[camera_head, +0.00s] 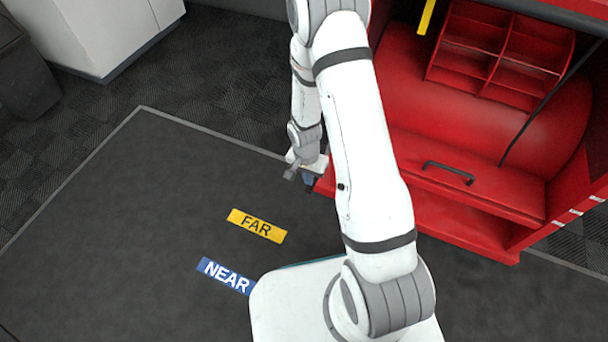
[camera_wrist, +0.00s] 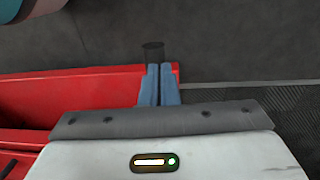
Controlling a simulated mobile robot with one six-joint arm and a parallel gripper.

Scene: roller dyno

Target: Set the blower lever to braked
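My gripper (camera_head: 308,182) hangs low beside the left corner of the red cabinet, partly hidden by its own wrist in the head view. In the wrist view its two blue-grey fingers (camera_wrist: 159,85) lie nearly together with only a thin dark line between them. A short dark cylinder (camera_wrist: 153,50) shows just past the fingertips, slightly to their left. It may be the lever's end, but I cannot tell, nor whether the fingers touch it. No lever can be made out in the head view. A yellow FAR label (camera_head: 257,225) and a blue NEAR label (camera_head: 226,275) lie on the dark mat.
The red cabinet (camera_head: 440,235) has a black drawer handle (camera_head: 448,172) and a divided red rack (camera_head: 500,50). In the wrist view a red edge (camera_wrist: 70,90) runs left of the fingers. The dark mat (camera_head: 130,200) is clear at left. A white cabinet (camera_head: 110,30) stands behind.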

